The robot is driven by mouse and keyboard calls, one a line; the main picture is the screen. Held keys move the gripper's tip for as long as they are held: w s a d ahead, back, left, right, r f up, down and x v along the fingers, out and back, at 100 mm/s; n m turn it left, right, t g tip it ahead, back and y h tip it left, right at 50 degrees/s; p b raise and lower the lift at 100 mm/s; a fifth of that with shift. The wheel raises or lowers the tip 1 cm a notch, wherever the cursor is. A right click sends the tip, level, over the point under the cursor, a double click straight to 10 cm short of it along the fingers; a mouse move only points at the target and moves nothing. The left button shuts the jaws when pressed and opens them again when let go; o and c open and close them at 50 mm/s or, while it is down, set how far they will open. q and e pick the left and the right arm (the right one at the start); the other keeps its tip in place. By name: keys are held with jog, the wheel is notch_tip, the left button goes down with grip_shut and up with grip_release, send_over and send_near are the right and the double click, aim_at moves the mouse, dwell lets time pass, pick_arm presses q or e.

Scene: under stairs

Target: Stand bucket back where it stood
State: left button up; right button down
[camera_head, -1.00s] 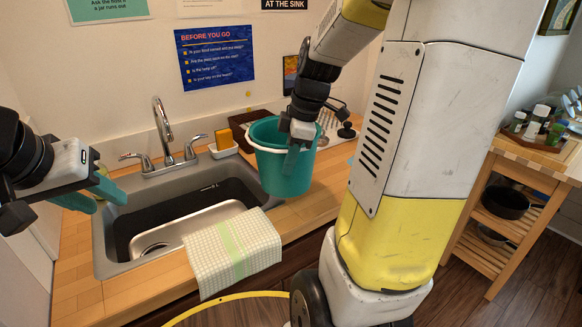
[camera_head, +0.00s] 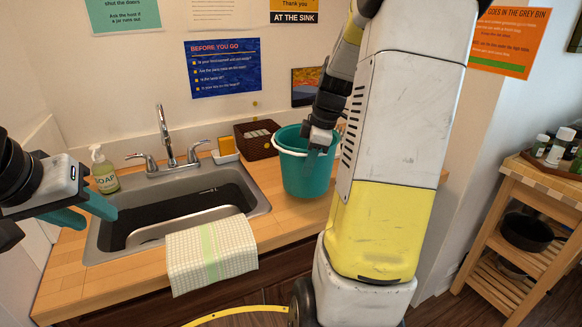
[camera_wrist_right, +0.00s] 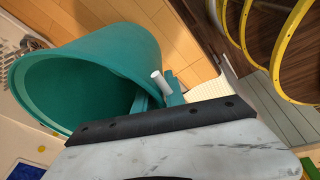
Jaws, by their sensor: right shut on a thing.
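The teal bucket (camera_head: 303,172) is upright at the counter to the right of the sink. I cannot tell whether its base touches the wood. My right gripper (camera_head: 318,145) is shut on the bucket at its rim on the near right side; my arm hides part of the bucket. In the right wrist view the bucket (camera_wrist_right: 95,65) opens to the left, with a white handle grip beside the teal fingers (camera_wrist_right: 160,97). My left gripper (camera_head: 88,212) is at the left over the sink's left end, its teal fingers apart and empty.
The sink (camera_head: 262,200) has a tap and a checked cloth (camera_head: 210,252) over its front edge. A soap bottle (camera_head: 104,170), a sponge holder (camera_head: 226,152) and a brown basket (camera_head: 246,145) stand around it. A wooden shelf cart (camera_head: 520,225) stands at the right.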

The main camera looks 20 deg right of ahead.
jog(key=shift+w+d+f, duration=0.3)
jog(key=shift+d+f, duration=0.05)
jog(key=shift+f, duration=0.3)
jog(key=shift+w+d+f, duration=0.35)
jog(key=shift+d+f, duration=0.05)
jog(key=shift+f, duration=0.2)
jog(key=shift+w+d+f, duration=0.3)
jog(key=shift+d+f, duration=0.05)
jog(key=shift+f, duration=0.45)
jog(key=c, duration=1.4)
grip_release()
